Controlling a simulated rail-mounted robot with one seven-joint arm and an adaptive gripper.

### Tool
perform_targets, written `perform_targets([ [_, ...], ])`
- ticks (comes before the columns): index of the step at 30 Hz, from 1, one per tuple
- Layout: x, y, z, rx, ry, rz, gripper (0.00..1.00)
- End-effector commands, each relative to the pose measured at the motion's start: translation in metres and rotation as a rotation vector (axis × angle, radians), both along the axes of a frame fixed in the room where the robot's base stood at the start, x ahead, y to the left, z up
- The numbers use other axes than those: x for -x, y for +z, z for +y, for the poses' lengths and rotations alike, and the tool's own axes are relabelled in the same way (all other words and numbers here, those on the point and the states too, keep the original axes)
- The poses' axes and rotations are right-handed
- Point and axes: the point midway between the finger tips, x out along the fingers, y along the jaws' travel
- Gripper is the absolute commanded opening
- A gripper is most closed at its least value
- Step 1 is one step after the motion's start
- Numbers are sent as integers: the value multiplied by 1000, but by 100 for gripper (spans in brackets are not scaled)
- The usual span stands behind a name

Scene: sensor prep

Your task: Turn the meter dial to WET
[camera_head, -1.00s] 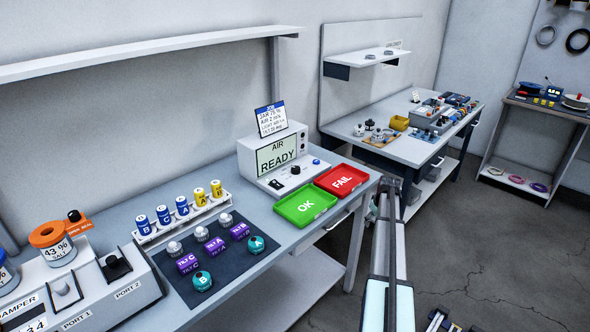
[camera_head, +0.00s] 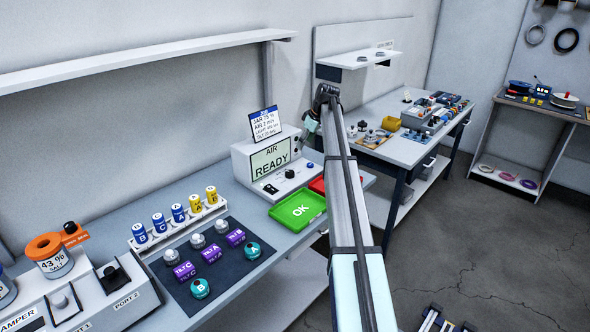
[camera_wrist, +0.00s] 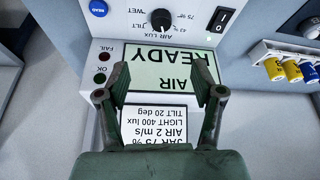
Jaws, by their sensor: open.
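The meter (camera_head: 240,160) is a white box on the bench, with a screen that reads AIR READY. Its black dial (camera_head: 290,174) is on the front panel and also shows in the wrist view (camera_wrist: 163,21), upside down. WET, 75 %, AIR and LUX labels surround it; I cannot make out its pointer surely. My gripper (camera_wrist: 162,92) is open and empty, its fingers over the screen and the card behind it, apart from the dial. In the head view my gripper (camera_head: 309,127) hangs above the meter's right end.
A card (camera_head: 263,124) stands on top of the meter. A black rocker switch (camera_wrist: 222,18) and a blue READ button (camera_wrist: 98,7) flank the dial. The green OK tray (camera_head: 298,210) lies in front; the red FAIL tray (camera_head: 318,186) is partly hidden by my arm.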

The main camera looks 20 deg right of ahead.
Motion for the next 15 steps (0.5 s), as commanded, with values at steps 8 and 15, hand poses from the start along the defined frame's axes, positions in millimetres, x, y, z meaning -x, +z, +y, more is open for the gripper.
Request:
perform_targets([
  [8,-9,-21,9,-3,7,3,67],
  [15,-24,-62,19,-3,6,4,67],
])
